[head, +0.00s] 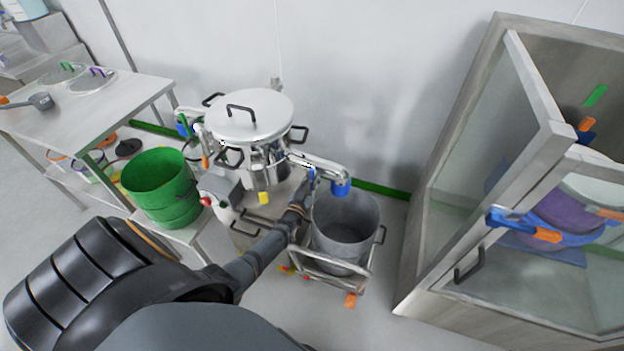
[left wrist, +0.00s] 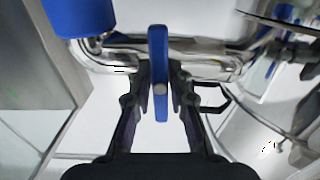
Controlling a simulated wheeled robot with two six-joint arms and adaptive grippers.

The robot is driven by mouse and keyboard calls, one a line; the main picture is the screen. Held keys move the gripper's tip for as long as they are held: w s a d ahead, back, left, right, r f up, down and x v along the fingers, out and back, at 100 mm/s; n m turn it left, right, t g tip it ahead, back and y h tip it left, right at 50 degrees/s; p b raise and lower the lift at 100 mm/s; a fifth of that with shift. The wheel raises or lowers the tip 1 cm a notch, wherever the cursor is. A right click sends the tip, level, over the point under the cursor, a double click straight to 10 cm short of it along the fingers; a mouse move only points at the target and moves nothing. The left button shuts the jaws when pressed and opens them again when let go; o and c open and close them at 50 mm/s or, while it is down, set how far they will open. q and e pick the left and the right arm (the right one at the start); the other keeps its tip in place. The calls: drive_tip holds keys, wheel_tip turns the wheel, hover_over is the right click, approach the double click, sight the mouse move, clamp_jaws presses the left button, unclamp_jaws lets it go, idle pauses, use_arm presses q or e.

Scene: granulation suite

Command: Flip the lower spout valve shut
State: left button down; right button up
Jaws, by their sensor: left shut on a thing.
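The steel sifter vessel (head: 250,130) stands by the wall. A spout pipe (head: 322,167) leaves its right side and ends in a blue outlet (head: 341,187) above a grey bin. The blue valve handle (head: 311,175) sits on this pipe, partly hidden by my left gripper (head: 305,188). In the left wrist view the blue handle (left wrist: 160,45) stands upright in the picture, across the steel pipe (left wrist: 210,62). My left gripper (left wrist: 160,88) is shut on the handle, one finger on each side. My right gripper is not in view.
The grey bin (head: 345,232) stands in a wheeled steel frame (head: 330,268) below the spout. A green bucket (head: 160,190) is left of the vessel, near a steel table (head: 75,105). A glass-fronted cabinet (head: 500,170) with its door open stands at right.

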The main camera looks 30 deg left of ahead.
use_arm(q)
drive_tip(key=c, duration=1.2)
unclamp_jaws()
drive_tip(key=v, duration=1.2)
drive_tip(key=shift+f, duration=0.1)
